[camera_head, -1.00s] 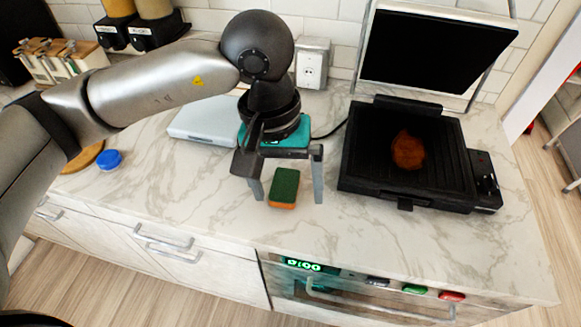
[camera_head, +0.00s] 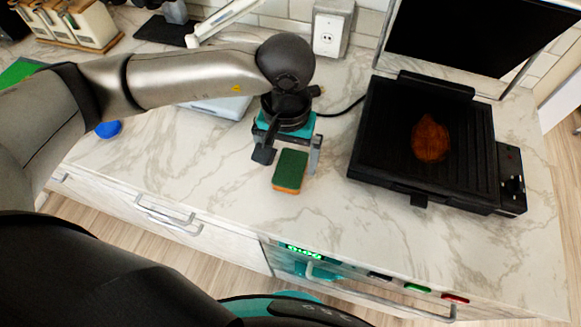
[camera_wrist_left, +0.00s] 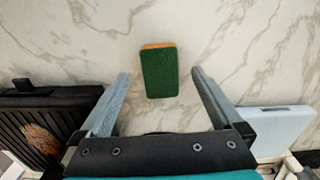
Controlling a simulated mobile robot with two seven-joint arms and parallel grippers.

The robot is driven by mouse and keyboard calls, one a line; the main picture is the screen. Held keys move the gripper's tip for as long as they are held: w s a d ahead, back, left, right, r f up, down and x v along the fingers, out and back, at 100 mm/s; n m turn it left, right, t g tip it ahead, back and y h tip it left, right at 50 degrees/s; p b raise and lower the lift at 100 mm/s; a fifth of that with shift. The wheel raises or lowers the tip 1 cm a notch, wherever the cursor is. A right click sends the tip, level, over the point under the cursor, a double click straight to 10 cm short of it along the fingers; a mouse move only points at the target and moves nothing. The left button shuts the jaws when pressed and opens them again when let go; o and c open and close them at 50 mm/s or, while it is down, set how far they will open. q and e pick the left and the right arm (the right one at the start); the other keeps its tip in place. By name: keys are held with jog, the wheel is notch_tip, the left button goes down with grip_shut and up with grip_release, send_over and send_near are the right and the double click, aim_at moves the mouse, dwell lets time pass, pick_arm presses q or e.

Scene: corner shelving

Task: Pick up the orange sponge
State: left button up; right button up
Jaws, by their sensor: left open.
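The sponge (camera_head: 290,169), dark green on top with an orange layer below, lies flat on the marble counter near its front edge. It also shows in the left wrist view (camera_wrist_left: 159,73), lined up between the two fingertips. My left gripper (camera_head: 288,157) is open and empty, pointing down, with one finger on each side of the sponge's far part as seen from the head. In the left wrist view the gripper (camera_wrist_left: 160,73) shows a gap on both sides of the sponge. Its height above the counter is hard to tell. My right gripper is not in view.
A black grill (camera_head: 387,147) with a brown piece of food (camera_head: 430,138) stands right of the sponge. A pale flat device (camera_head: 217,107) lies behind my left arm. A blue lid (camera_head: 108,129) lies at the left. The counter around the sponge is clear.

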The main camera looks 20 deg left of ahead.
aim_at(288, 173)
pick_arm(q)
jog(key=shift+w+f, duration=0.15)
jog(key=shift+f, duration=1.25)
jog(key=shift+w+f, duration=0.15)
jog(key=shift+f, duration=1.2)
jog(key=shift+c, duration=0.4)
jog(key=c, duration=1.2)
